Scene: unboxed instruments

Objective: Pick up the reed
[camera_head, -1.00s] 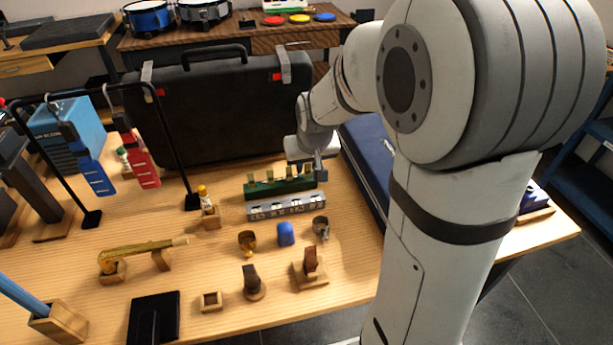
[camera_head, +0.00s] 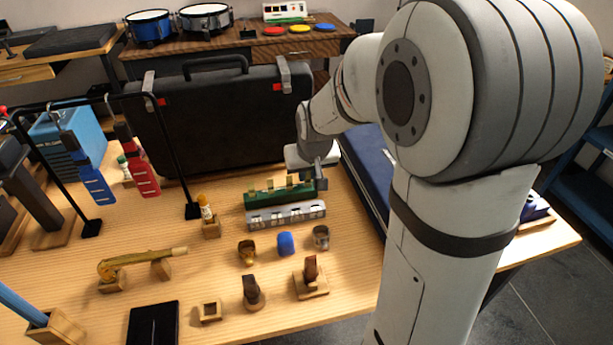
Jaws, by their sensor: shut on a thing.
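The green reed holder (camera_head: 262,199) stands on the wooden table in front of the black case. Several small pale yellow-tan reeds (camera_head: 270,185) stand upright in it. My gripper (camera_head: 319,184) points down at the holder's right end. It is shut on a reed there, which is small and mostly hidden by the fingers. I cannot tell whether that reed is still touching the holder.
A blue cylinder (camera_head: 286,243), two small metal-coloured cups and wooden stands are nearer. The black case (camera_head: 225,120) rises behind, and a dark blue case (camera_head: 368,165) lies right of my gripper.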

